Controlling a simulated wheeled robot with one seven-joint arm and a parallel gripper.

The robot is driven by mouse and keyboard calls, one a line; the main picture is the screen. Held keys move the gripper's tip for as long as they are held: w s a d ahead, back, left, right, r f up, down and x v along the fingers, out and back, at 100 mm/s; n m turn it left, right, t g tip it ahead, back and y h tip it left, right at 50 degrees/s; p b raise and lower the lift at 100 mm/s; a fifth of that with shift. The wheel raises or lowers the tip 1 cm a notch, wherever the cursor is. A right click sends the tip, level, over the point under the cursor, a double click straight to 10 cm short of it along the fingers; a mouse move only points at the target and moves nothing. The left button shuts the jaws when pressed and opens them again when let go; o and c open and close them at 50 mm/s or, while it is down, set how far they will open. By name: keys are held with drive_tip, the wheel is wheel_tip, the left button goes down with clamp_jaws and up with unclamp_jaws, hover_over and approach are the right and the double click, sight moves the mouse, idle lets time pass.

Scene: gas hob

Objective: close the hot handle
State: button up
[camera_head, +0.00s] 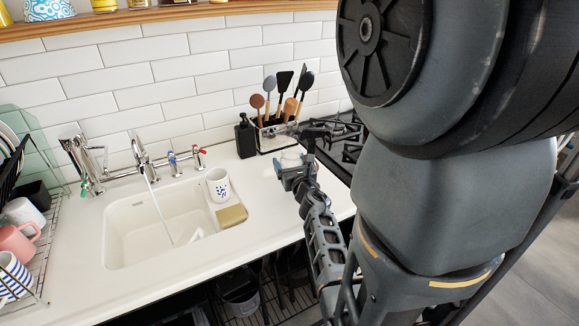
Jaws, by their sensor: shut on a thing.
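My gripper (290,158) is to the right of the tap, over the counter near the utensil holder, clearly apart from the hot handle. Its jaws are small and partly hidden by my wrist; I cannot make out what they are shut on.
The white sink (125,225) holds water-stream splash only. A patterned mug (218,185) and yellow sponge (232,216) stand at its right edge. A soap bottle (245,138) and utensil holder (270,138) are behind my gripper. A dish rack (38,260) is left.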

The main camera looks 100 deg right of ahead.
drive_tip(key=shift+w+d, duration=0.1)
drive_tip(key=shift+d, duration=0.55)
drive_tip(key=shift+f+b, duration=1.05)
drive_tip(key=shift+f, duration=0.65)
drive_tip(key=shift+f+b, duration=0.25)
drive_tip(key=shift+b, duration=0.05)
drive_tip(key=o, duration=0.9)
